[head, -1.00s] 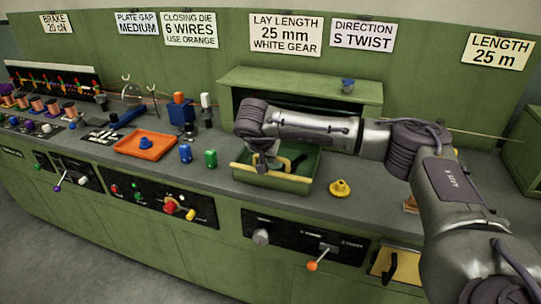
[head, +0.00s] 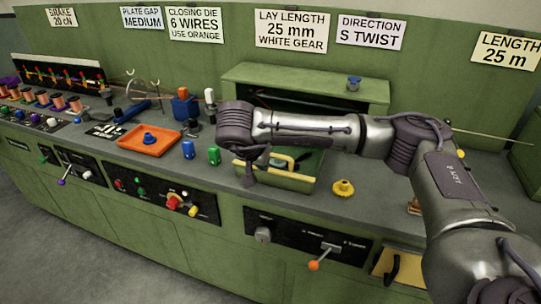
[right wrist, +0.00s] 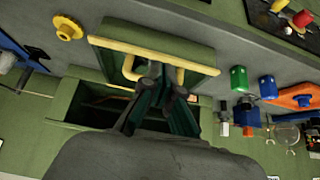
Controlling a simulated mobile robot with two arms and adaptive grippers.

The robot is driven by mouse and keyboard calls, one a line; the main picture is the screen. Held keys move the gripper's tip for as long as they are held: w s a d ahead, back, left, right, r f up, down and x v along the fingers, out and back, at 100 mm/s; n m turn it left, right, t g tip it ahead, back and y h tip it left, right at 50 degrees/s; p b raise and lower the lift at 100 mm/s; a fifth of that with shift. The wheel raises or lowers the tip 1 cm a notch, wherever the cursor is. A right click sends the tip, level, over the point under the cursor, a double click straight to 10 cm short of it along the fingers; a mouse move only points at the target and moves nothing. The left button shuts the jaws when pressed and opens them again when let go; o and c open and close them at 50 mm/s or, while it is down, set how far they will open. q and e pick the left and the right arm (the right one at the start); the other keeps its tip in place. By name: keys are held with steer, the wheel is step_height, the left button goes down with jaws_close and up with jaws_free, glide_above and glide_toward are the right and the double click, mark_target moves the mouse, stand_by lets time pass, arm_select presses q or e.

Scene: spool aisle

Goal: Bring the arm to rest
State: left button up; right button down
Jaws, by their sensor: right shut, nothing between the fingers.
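My right arm reaches in from the right over the green bench in the head view. Its gripper (head: 250,178) points down, shut and empty, at the left front of a green bin with a yellow edge (head: 285,179). In the right wrist view the closed fingers (right wrist: 165,75) show in front of the bin's yellow handle (right wrist: 180,76); whether they touch it I cannot tell. The forearm hides part of the bin and of the shelf behind it. My left gripper is not in view.
A blue part (head: 188,149) and a green part (head: 214,155) stand left of the gripper, near an orange tray (head: 150,141). A yellow flanged knob (head: 343,188) sits right of the bin. Levers and knobs line the front panel, including an orange-tipped lever (head: 314,265).

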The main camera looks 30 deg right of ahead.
steer(key=shift+s+a+f, duration=0.1)
steer(key=shift+s+a, duration=0.35)
steer(key=shift+s, duration=0.1)
